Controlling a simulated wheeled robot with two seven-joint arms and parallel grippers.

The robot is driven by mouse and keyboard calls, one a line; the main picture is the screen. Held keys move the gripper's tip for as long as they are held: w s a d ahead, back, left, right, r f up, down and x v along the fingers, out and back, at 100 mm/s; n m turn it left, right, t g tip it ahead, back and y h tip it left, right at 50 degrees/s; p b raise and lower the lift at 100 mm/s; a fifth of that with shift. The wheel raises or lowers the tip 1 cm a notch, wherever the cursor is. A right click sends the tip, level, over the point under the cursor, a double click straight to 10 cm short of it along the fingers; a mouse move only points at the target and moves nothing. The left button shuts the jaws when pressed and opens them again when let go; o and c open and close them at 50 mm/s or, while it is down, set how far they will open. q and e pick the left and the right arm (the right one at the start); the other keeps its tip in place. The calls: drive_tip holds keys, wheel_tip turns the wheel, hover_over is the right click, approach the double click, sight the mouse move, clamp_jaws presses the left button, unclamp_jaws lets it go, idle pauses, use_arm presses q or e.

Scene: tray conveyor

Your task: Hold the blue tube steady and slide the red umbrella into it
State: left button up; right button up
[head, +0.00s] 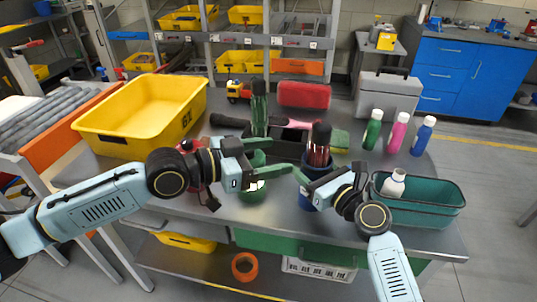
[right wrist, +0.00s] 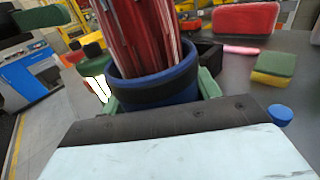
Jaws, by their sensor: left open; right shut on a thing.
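The blue tube (right wrist: 155,102) stands upright between the fingers of my right gripper (head: 306,180), which is shut on it. The red umbrella (head: 319,154), dark at its top end, stands upright with its lower part inside the tube. The right wrist view also shows the red folds of the umbrella (right wrist: 140,35) rising out of the tube's rim. How deep it sits is hidden by the tube wall. My left gripper (head: 275,158) is open and empty, to the left of the umbrella and apart from it.
A dark green upright item (head: 259,108) stands behind my left gripper. A yellow bin (head: 118,143) is at the left of the table, a teal bin (head: 432,208) at the right. Several bottles, a red case (head: 303,95) and a green-yellow sponge (head: 340,139) stand behind.

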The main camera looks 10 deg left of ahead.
idle(0.4)
drive_tip(key=o, duration=1.1)
